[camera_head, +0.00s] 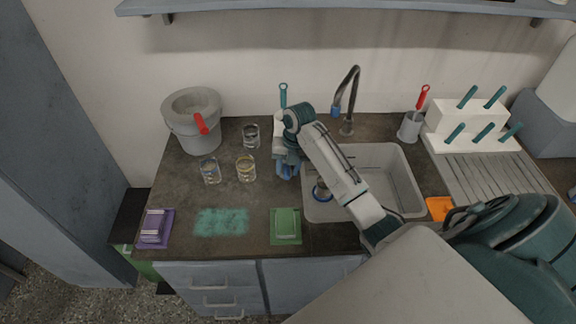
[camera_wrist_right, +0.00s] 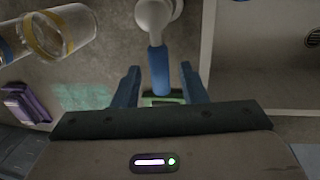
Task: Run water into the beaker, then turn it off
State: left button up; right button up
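A glass beaker with a blue ring (camera_head: 322,190) stands at the left side of the sink (camera_head: 404,185), partly hidden by my right arm. The grey curved tap (camera_head: 352,90) rises behind the sink. My right gripper (camera_head: 287,170) is over the counter just left of the sink. In the right wrist view, its blue fingers (camera_wrist_right: 160,88) are apart, with a blue lever (camera_wrist_right: 157,70) between them and gaps on both sides. The lever extends from a pale round fitting (camera_wrist_right: 158,12). My left gripper is not in view.
Three glasses stand left of my gripper, including a yellow-banded one (camera_head: 246,168). A white rack (camera_head: 470,120) stands right of the sink.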

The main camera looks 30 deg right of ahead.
grip_shut()
jog(key=shift+s+d+r+n+p, duration=0.15)
jog(key=shift+d+n+p, duration=0.15)
jog(key=shift+n, duration=0.2)
jog(key=shift+s+d+n+g, duration=0.1)
jog(key=shift+d+n+g, duration=0.3)
jog(key=shift+n, duration=0.7)
jog(key=shift+d, duration=0.1)
dwell(2.6)
